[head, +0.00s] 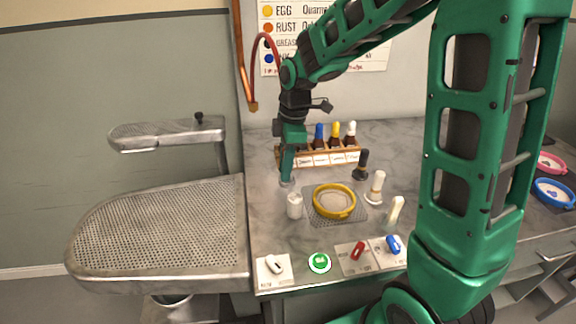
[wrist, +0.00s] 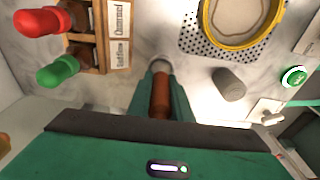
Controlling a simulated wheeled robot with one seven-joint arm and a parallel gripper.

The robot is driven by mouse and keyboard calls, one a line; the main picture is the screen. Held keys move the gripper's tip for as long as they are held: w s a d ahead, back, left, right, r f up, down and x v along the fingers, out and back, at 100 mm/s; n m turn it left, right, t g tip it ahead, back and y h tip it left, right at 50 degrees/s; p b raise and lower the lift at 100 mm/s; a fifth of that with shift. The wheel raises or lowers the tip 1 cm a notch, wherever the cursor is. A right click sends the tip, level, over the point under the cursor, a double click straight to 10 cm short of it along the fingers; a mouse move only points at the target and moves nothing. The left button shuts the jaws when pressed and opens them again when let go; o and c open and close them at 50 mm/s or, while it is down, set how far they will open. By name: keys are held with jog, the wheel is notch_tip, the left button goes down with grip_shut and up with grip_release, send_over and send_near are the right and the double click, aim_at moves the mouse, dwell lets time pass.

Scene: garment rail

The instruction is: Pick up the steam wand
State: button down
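The steam wand shows in the wrist view as a brown cylindrical handle (wrist: 160,98) with a pale grey round end beyond it. My gripper (wrist: 162,85) has one green finger on each side of the handle, and both seem to press against it. In the head view my gripper (head: 287,178) points down at the left part of the marble counter. There its fingers hide most of the wand. A dark red hose (head: 277,50) arcs from the copper pipe on the wall down behind my arm. I cannot tell whether the wand's end touches the counter.
A wooden rack (head: 318,157) of coloured bottles stands close behind my gripper. A white-grey cylinder (head: 294,205) and a yellow hoop (head: 334,202) on a perforated plate are in front and right. Knobs line the front edge. A perforated board (head: 160,230) lies left.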

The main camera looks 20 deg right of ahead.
notch_tip(320, 180, up, 4)
jog(key=shift+r, duration=0.15)
jog(key=s+a+r, duration=0.5)
jog(key=a+r, duration=0.1)
jog(key=a, duration=0.4)
jog(key=shift+a+r, duration=0.25)
jog(key=shift+r, duration=0.1)
jog(key=shift+s, duration=0.1)
